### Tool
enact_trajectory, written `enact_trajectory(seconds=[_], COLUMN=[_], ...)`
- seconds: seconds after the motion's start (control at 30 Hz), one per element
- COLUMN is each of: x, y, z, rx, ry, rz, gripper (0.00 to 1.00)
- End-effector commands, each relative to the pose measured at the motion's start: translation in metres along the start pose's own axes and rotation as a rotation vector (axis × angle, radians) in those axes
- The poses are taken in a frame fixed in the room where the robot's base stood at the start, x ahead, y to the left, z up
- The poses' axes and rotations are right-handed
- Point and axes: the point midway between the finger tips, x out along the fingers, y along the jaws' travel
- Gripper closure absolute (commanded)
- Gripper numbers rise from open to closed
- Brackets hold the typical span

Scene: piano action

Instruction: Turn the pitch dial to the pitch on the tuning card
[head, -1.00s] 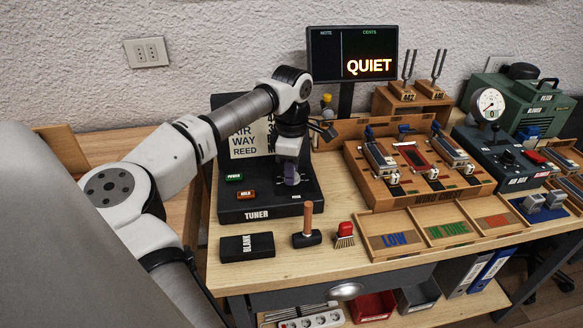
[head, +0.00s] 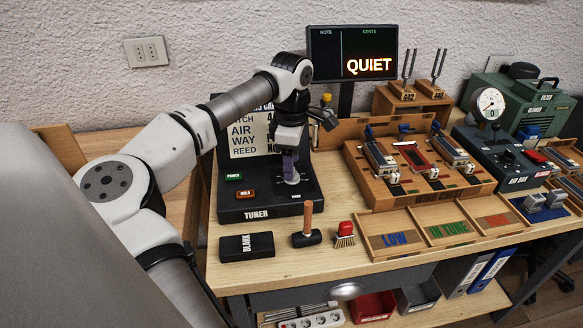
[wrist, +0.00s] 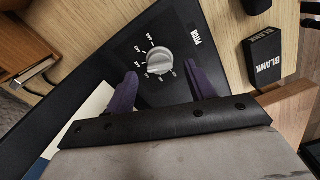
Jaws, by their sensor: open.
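The pitch dial is a pale ridged knob (wrist: 160,60) on the black tuner panel (wrist: 135,38), with numbers around it and the word PITCH beside it. I cannot read its setting surely. In the head view the dial (head: 292,179) shows just under my fingers. My gripper (head: 289,168) is open above it, pointing down. In the wrist view its purple fingers (wrist: 160,82) stand apart, with the dial beyond their tips and between them, nothing held. The tuning card (head: 243,136) stands behind the tuner; my arm covers its right side, including most of the pitch figure.
The tuner has a green button (head: 233,177) and a red button (head: 245,194). A BLANK block (head: 246,247), a mallet (head: 307,238) and a brush (head: 345,236) lie in front. The display (head: 352,55) reads QUIET. A wooden rack (head: 420,165) stands at right.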

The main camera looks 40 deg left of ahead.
Motion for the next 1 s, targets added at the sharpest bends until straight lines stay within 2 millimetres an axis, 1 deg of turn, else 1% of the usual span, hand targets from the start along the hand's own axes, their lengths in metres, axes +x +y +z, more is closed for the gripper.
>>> enact_trajectory(seconds=[0.1,0.3,0.4,0.5,0.6,0.7,1.0], x=[-0.027,-0.073,-0.091,-0.104,-0.111,-0.114,-0.114], y=[0.001,0.001,0.0,0.001,0.0,0.0,0.0], z=[0.0,0.0,0.001,0.0,0.0,0.0,0.0], rx=[-0.002,-0.001,0.0,0.0,0.0,0.0,0.001], ry=[0.002,0.001,0.0,0.0,0.001,0.0,0.0], rz=[0.004,0.004,0.003,0.002,0.001,0.001,0.0], gripper=[0.46,0.46,0.46,0.46,0.46,0.46,0.46])
